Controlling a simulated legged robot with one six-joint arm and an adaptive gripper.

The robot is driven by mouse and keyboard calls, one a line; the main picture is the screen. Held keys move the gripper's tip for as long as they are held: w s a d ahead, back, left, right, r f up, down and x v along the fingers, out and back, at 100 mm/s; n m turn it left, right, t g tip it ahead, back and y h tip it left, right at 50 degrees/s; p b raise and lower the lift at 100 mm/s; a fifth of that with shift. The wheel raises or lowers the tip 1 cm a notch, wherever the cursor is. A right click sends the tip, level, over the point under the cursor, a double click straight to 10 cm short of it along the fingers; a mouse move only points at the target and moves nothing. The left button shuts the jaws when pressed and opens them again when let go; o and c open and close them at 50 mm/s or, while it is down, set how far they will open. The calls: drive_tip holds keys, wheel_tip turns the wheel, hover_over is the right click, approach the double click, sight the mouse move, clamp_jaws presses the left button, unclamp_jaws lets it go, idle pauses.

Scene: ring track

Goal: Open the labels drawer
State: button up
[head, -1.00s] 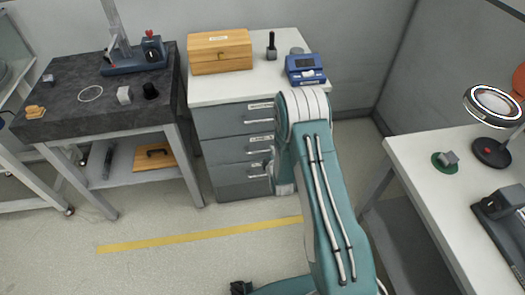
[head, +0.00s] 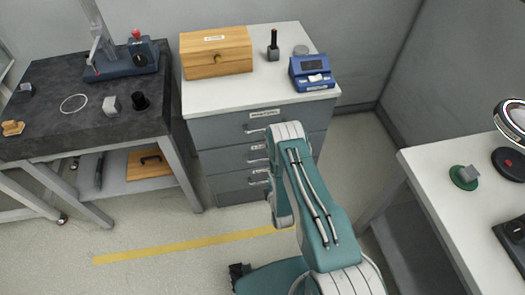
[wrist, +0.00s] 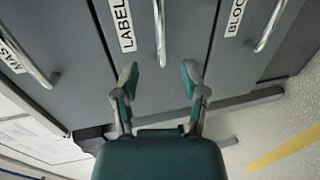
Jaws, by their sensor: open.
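The labels drawer (head: 218,160) is the middle of three grey drawers in the cabinet and looks shut. In the wrist view its front (wrist: 130,50) is turned sideways, with a white label reading LABEL, cut off at the picture's edge. Its bar handle (wrist: 160,35) stands beside the label. My gripper (wrist: 159,77) is open and empty. Its two fingertips are spread to either side of the handle's line, and the handle's near end shows just ahead of the gap. I see no contact. My arm hides the gripper in the head view.
The drawers with labels starting MAS (wrist: 12,50) and BLOC (wrist: 236,18) flank it, with their own handles. A wooden box (head: 216,54) and a blue device (head: 312,73) stand on the cabinet. A dark bench (head: 85,95) is left and a white table (head: 430,165) right.

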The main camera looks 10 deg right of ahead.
sight(265, 160)
drive_tip(key=x, duration=1.1)
drive_tip(key=shift+s, duration=0.1)
clamp_jaws()
